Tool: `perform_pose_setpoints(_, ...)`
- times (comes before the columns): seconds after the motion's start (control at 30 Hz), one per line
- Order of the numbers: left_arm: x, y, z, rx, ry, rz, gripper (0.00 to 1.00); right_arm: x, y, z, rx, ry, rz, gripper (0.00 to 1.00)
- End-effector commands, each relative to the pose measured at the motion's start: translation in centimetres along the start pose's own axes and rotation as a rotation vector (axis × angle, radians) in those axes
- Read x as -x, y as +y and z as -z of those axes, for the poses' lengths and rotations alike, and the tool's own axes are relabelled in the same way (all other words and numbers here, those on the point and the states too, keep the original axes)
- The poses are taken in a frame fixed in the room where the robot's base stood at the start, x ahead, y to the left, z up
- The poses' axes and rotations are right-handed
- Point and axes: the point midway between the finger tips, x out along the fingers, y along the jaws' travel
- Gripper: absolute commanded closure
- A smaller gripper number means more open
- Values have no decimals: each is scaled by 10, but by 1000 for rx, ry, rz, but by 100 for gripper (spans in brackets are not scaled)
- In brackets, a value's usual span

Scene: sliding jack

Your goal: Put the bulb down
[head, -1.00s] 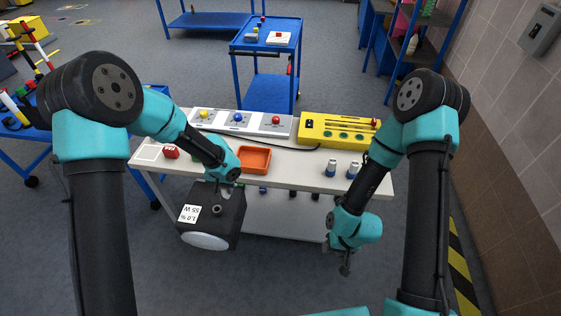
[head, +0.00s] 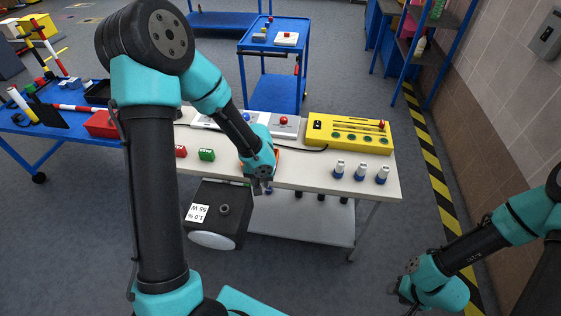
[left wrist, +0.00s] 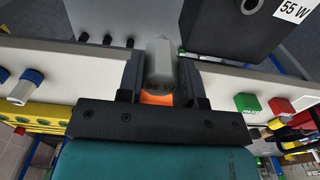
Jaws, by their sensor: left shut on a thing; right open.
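My left gripper (head: 262,188) is at the front edge of the white table (head: 310,175), by the orange tray (head: 288,163). It is shut on a pale grey bulb (left wrist: 160,62), seen between the fingers in the left wrist view. In that view, orange of the tray shows right behind the bulb; I cannot tell whether they touch. In the head view the bulb is mostly hidden, and my arm covers most of the tray. My right gripper (head: 404,292) is open and empty, low at the right, away from the table.
A dark box (head: 232,220) with a 55 W label and a top socket stands before the table. Red (head: 180,151) and green (head: 206,155) blocks sit left of the tray. Several white-and-blue pieces (head: 360,171) stand at the right, before a yellow panel (head: 345,133).

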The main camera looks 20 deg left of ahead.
Motion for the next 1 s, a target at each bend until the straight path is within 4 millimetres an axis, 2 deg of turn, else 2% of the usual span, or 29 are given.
perform_pose_setpoints(0.33,0,-2,-1,6,0,0,99,0,0,0,1,0,0,57)
perform_pose_setpoints(0.47,0,-4,5,7,1,0,99,0,0,0,0,0,0,57)
perform_pose_setpoints(0.63,-3,-11,29,9,1,0,99,0,0,0,0,0,0,57)
perform_pose_setpoints(1.0,-10,-34,100,8,2,0,99,0,0,0,0,0,0,57)
